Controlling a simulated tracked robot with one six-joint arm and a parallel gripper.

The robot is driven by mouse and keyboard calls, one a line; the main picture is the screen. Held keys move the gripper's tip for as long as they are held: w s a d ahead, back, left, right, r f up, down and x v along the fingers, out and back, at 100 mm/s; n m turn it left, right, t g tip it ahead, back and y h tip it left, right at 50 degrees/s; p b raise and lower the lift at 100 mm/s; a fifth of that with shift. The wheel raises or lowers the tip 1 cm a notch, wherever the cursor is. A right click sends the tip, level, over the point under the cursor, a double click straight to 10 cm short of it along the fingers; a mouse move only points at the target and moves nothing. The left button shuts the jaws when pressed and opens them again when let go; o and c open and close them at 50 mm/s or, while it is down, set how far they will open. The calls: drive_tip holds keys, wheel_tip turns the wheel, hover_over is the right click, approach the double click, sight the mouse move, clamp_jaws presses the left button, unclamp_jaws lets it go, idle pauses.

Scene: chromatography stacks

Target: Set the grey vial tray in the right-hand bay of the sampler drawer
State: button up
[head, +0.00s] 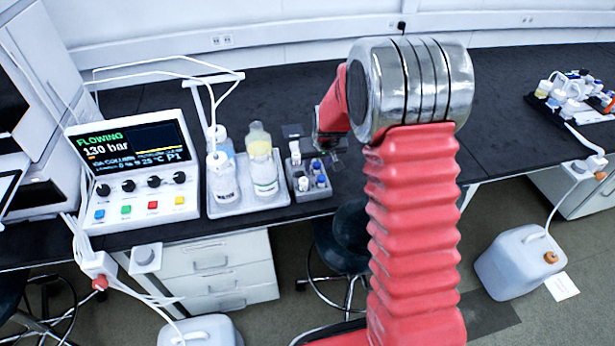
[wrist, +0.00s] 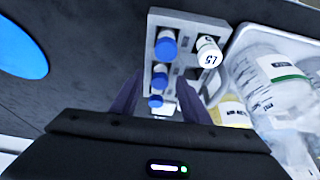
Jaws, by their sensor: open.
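The grey vial tray (head: 312,193) stands on the black bench, just right of the bottle tray. It holds several vials, most with blue caps. In the head view my gripper (head: 332,142) is just behind and right of the tray, partly hidden by my arm. I cannot make out the sampler drawer.
A light tray (head: 215,208) with several bottles stands close left of the vial tray. Further left is a pump controller (head: 135,170) reading FLOWING, with white tubing above. The bench behind is mostly clear. A blue disc (wrist: 22,48) lies left in the wrist view.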

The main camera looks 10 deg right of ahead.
drive_tip(key=shift+c, duration=0.3)
clamp_jaws()
idle(0.3)
